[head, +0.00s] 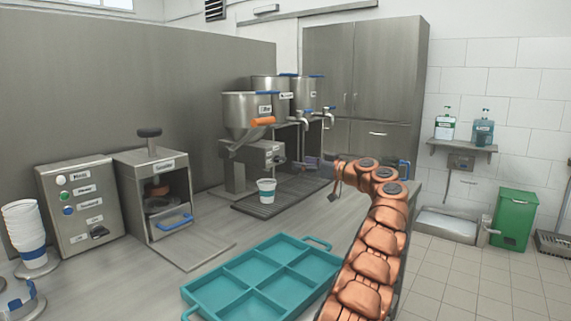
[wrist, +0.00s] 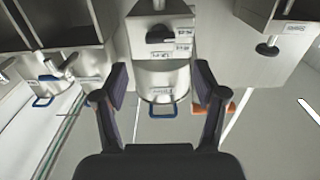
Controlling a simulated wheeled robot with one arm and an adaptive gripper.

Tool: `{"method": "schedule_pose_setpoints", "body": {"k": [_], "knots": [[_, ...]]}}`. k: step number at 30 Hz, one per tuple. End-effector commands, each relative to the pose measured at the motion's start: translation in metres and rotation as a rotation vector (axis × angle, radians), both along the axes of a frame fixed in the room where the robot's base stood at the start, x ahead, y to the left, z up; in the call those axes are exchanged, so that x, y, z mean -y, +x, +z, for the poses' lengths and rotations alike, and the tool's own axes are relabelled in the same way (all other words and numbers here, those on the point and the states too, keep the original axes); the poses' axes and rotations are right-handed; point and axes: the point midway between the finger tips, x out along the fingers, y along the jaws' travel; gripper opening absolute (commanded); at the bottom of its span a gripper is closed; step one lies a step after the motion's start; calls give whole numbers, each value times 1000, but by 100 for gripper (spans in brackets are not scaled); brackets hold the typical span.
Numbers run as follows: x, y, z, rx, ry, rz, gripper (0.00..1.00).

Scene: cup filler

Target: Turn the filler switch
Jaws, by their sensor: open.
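The filler is a steel machine with a cone hopper (head: 247,108), a blue-edged lid, an orange handle (head: 262,122) and a box-shaped body (head: 255,152). In the wrist view the machine appears upside down. The black filler switch (wrist: 160,34) is on the box face, between small white labels, at the upper middle. My gripper (wrist: 160,75) is open and empty, with its two dark fingers spread apart below the switch in that view. In the head view my gripper (head: 337,180) is right of the filler, small and partly hidden by my copper arm. The switch's exact angle is hard to tell.
A white and blue cup (head: 266,191) stands on the drip grate (head: 245,208) below the filler. A teal tray (head: 208,292) lies on the counter in front. A sealing machine (head: 158,200) and a button panel (head: 80,205) stand left. More dispensers (head: 305,100) stand behind.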

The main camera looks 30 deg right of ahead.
Motion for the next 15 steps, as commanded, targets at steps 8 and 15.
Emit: {"method": "schedule_pose_setpoints", "body": {"k": [8, 15], "knots": [[-8, 25, 2, -1, 0, -2, 71], [-17, 51, 0, -3, 1, 1, 71]]}}
